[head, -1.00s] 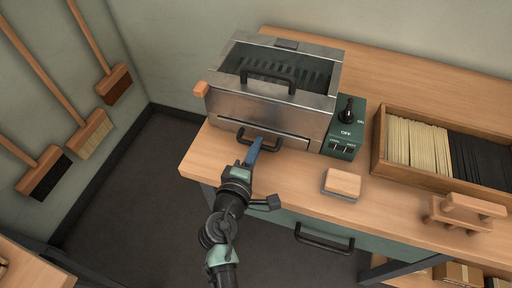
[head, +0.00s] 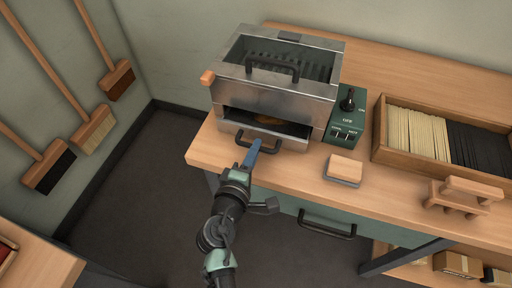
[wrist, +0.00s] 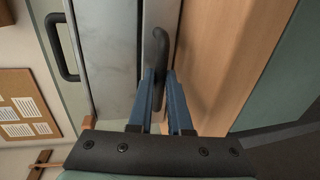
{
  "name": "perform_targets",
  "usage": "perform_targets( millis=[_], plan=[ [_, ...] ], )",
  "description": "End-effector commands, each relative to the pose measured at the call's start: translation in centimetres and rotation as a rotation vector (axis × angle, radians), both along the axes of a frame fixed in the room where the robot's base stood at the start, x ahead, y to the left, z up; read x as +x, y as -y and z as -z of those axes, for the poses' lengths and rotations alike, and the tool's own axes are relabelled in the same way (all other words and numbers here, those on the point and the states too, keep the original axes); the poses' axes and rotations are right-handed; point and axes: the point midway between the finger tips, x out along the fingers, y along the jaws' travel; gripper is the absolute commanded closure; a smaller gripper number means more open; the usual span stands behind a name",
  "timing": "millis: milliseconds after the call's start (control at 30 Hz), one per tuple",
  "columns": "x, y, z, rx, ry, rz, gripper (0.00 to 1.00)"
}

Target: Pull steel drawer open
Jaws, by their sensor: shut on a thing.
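The steel drawer (head: 268,140) is the low front section of the steel machine (head: 280,96) on the bench. It stands partly out, and a dark gap above its front shows a brownish thing inside. Its dark curved handle (head: 256,143) is at the front. My gripper (head: 251,154) reaches up to the handle from below. In the wrist view, the blue fingers of my gripper (wrist: 164,90) are on either side of the drawer handle (wrist: 162,52) and shut on it.
A green switch box (head: 346,115) stands right of the machine. A wooden block (head: 344,169) lies in front of it. A wooden tray (head: 378,150) of bristles is farther right. A lower green bench drawer has a black handle (head: 327,225). Brushes hang on the left wall.

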Motion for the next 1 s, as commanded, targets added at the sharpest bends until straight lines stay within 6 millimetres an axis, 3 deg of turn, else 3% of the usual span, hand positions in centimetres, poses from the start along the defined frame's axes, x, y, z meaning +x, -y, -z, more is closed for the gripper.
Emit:
perform_targets(
  millis=[200, 367, 733, 767, 800, 833, 1000],
  plan=[
    [-5.2, -1.8, 0.3, -0.002, -0.004, -0.006, 1.0],
    [-7.3, -2.4, 0.2, 0.0, -0.004, -0.003, 1.0],
    [-7.7, -2.6, 0.1, 0.001, -0.002, -0.003, 1.0],
    [-7.7, -2.6, 0.1, 0.001, -0.002, -0.003, 0.81],
    [-7.7, -2.6, 0.1, 0.001, -0.002, -0.003, 0.74],
    [-7.7, -2.6, 0.1, 0.001, -0.002, -0.003, 0.7],
    [-7.7, -2.5, 0.1, 0.001, -0.001, -0.002, 0.7]
  ],
)
